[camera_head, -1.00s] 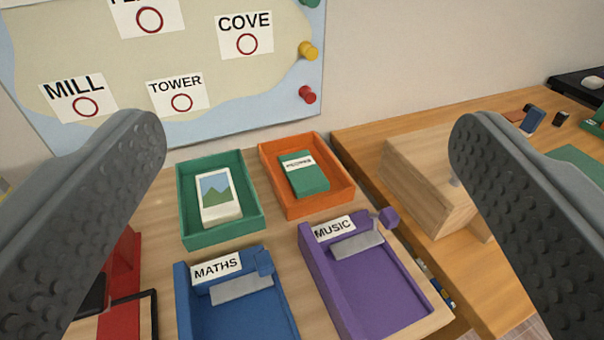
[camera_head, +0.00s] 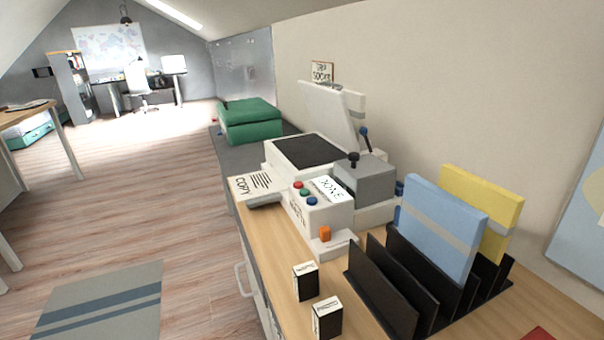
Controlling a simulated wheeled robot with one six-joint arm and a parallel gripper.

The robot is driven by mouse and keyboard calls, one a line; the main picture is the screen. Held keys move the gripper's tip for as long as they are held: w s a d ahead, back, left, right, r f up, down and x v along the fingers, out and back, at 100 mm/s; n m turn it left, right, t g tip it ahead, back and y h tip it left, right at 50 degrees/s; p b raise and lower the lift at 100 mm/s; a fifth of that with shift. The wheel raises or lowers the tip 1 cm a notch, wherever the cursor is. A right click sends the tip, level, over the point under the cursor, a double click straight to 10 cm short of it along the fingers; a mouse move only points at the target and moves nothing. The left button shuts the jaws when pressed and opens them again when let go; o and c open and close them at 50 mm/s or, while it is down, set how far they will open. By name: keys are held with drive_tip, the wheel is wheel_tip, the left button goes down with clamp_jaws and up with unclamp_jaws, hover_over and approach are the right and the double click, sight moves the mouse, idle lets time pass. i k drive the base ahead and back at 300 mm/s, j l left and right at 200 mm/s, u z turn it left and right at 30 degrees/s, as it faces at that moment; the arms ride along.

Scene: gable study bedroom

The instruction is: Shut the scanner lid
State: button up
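The scanner (camera_head: 318,205) is a white machine on the wooden counter, with a dark glass plate (camera_head: 303,150) on top. Its white lid (camera_head: 334,112) stands raised and tilted back at the wall side, clear of the glass. A dark blue-tipped lever (camera_head: 365,138) sticks up beside the lid. A grey block with a black knob (camera_head: 354,160) sits at the scanner's near right. My gripper does not show in the current view.
A black rack (camera_head: 400,290) holding a blue folder (camera_head: 443,225) and a yellow folder (camera_head: 480,205) stands nearer on the counter (camera_head: 262,232). Two small boxes (camera_head: 306,281) stand at its left. The floor (camera_head: 175,210) at left is largely open.

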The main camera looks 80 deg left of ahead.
sight(327, 108)
drive_tip(key=u, duration=2)
drive_tip(key=i+j, duration=0.2)
drive_tip(key=j, duration=0.15)
drive_tip(key=i+j, duration=0.2)
drive_tip(key=j, duration=0.15)
drive_tip(key=i+j+z, duration=0.1)
drive_tip(key=j, duration=0.25)
drive_tip(key=i, duration=0.1)
